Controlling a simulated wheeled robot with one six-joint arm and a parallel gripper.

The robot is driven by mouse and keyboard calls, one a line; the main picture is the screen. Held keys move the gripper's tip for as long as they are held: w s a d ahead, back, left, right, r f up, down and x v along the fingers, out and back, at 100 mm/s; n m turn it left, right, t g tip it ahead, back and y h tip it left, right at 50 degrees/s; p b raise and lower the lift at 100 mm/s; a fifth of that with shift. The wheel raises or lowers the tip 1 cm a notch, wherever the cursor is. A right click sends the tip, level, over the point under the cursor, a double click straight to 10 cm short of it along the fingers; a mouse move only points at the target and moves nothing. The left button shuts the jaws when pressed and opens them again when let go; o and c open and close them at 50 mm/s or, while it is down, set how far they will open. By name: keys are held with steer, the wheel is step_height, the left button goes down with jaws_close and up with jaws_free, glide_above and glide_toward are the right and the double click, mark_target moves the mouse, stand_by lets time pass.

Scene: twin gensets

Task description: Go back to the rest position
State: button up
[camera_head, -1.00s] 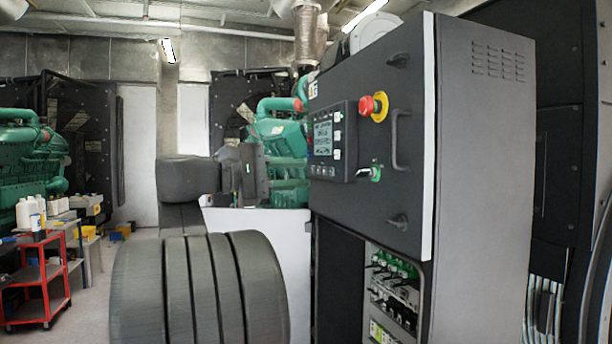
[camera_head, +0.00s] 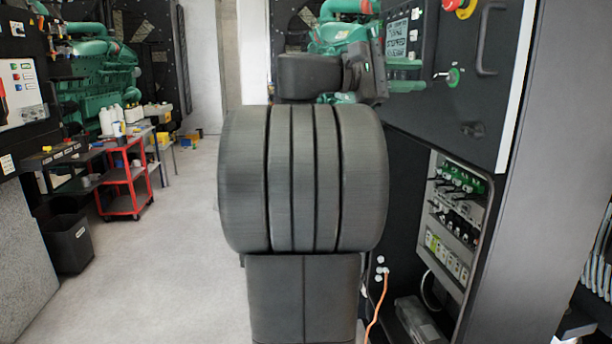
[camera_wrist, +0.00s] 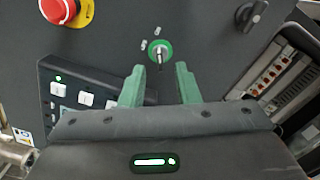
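My gripper (camera_wrist: 160,84) shows in the wrist view with its two green fingers apart and nothing between them. Just beyond the fingertips is a key switch (camera_wrist: 158,52) with a green ring on the dark cabinet face; the fingers look apart from it. In the head view, my gripper (camera_head: 404,86) is at the lower part of the control display (camera_head: 400,38), left of the key switch (camera_head: 453,77). My arm's large grey links fill the middle of that view and hide part of the generator behind.
The grey control cabinet (camera_head: 560,130) stands close on the right, with a red emergency stop (camera_head: 458,5) and an open lower bay (camera_head: 450,215). An orange cable (camera_head: 379,310) hangs low. A red cart (camera_head: 125,185) and a black bin (camera_head: 67,240) stand left. The floor (camera_head: 180,250) between is clear.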

mark_target(436, 76)
steer(key=shift+w+d+p, duration=0.15)
steer(key=shift+w+d, duration=0.05)
steer(key=shift+d, duration=1.15)
steer(key=shift+w+d+p, duration=0.15)
steer(key=shift+d, duration=1.15)
steer(key=shift+a, duration=0.2)
